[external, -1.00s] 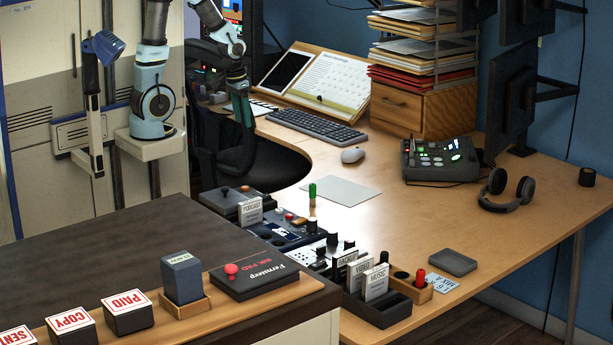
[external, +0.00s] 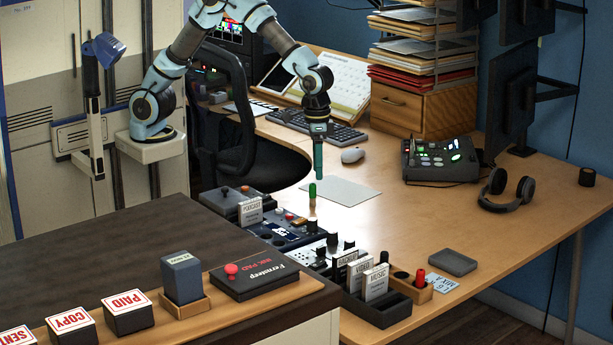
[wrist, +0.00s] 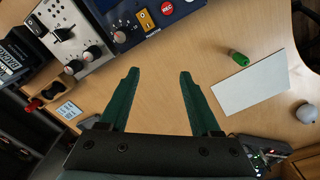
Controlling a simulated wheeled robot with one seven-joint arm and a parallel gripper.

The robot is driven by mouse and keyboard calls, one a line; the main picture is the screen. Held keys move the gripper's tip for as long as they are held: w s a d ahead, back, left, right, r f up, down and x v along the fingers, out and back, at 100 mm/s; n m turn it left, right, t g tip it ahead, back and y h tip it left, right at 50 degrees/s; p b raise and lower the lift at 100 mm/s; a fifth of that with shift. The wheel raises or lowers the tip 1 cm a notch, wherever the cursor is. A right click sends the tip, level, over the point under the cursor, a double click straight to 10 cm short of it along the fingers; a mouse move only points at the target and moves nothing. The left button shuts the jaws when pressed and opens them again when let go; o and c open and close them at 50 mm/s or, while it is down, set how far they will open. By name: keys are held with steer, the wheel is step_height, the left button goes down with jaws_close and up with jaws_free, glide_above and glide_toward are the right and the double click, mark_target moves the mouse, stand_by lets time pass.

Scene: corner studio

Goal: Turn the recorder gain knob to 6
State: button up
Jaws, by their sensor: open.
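The recorder (external: 272,236) is a dark blue unit on the desk's left edge, and it shows at the top of the wrist view (wrist: 178,14). A black knob (wrist: 119,37) with a dial of small marks sits on it, beside a yellow switch (wrist: 145,20) and a red REC button (wrist: 167,8). This looks like the gain knob and also shows in the external view (external: 312,226). Its setting is too small to read. My gripper (external: 318,178) points down above the desk, behind the recorder. In the wrist view its green fingers (wrist: 158,74) are apart and empty, short of the knob.
A green-topped upright object (external: 312,192) stands near my gripper, beside a pale pad (external: 345,192). Labelled cartridges (external: 375,281) stand in a dark rack.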

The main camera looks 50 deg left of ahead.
glide_toward(312, 219)
steer(key=shift+m, duration=0.3)
steer(key=f, duration=0.3)
steer(key=f+p, duration=0.1)
steer(key=f, duration=0.2)
steer(key=f+p, duration=0.1)
steer(key=f, duration=0.2)
steer(key=shift+d+f, duration=0.25)
jaws_close()
